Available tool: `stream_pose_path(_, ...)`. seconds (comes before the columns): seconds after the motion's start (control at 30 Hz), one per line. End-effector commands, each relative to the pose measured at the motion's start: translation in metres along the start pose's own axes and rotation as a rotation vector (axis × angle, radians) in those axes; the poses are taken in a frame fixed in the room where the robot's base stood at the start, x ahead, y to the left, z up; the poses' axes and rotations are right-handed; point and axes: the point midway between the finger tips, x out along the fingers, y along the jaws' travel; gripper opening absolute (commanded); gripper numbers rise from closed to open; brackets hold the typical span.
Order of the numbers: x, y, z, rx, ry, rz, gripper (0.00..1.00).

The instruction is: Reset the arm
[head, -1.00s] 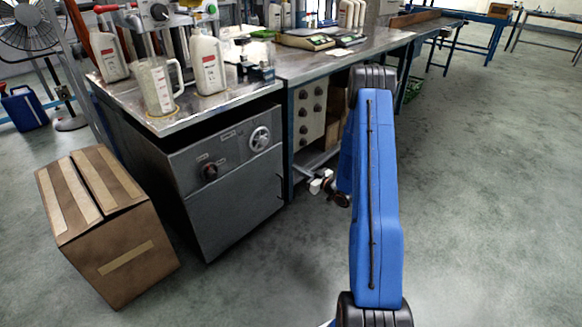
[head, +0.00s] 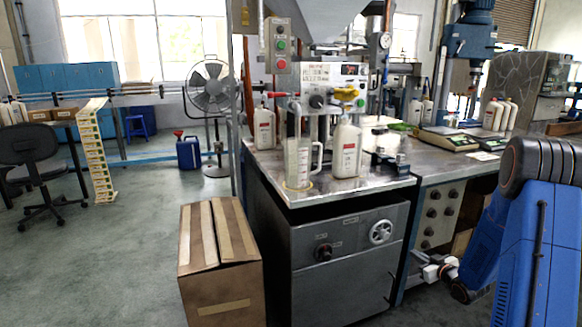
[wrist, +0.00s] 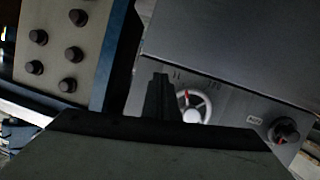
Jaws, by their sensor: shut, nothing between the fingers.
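My blue arm (head: 535,245) stands at the right of the head view, with a dark joint at its top. Its far end hangs low in front of the workbench, where a small white and dark part of it (head: 437,270) shows beside the grey cabinet. In the wrist view the dark fingers of my gripper (wrist: 161,98) are together, with nothing between them. Behind them are the cabinet's front and its white round handwheel (wrist: 193,106). The gap between fingers and cabinet cannot be judged.
The grey cabinet (head: 350,265) carries a metal top with a measuring jug (head: 299,162) and white bottles, one in front (head: 346,150). A cardboard box (head: 222,275) stands on the floor to its left. A knobbed panel (wrist: 62,40) is close by. Open floor lies at left.

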Motion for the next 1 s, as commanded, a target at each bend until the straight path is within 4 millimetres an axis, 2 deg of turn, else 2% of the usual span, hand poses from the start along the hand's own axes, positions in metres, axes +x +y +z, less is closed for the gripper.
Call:
stream_pose_path(0.03, -0.004, -0.001, -0.015, -0.015, -0.021, 0.015, 0.0)
stream_pose_path(0.1, -0.009, -0.002, -0.029, -0.028, -0.059, 0.039, 0.0)
stream_pose_path(0.27, -0.026, -0.006, -0.059, -0.047, -0.14, 0.092, 0.0)
stream_pose_path(0.47, -0.057, -0.015, -0.094, -0.053, -0.236, 0.155, 0.0)
stream_pose_path(0.77, -0.117, -0.041, -0.138, -0.027, -0.368, 0.234, 0.0)
stream_pose_path(1.0, -0.175, -0.071, -0.162, 0.02, -0.469, 0.274, 0.0)
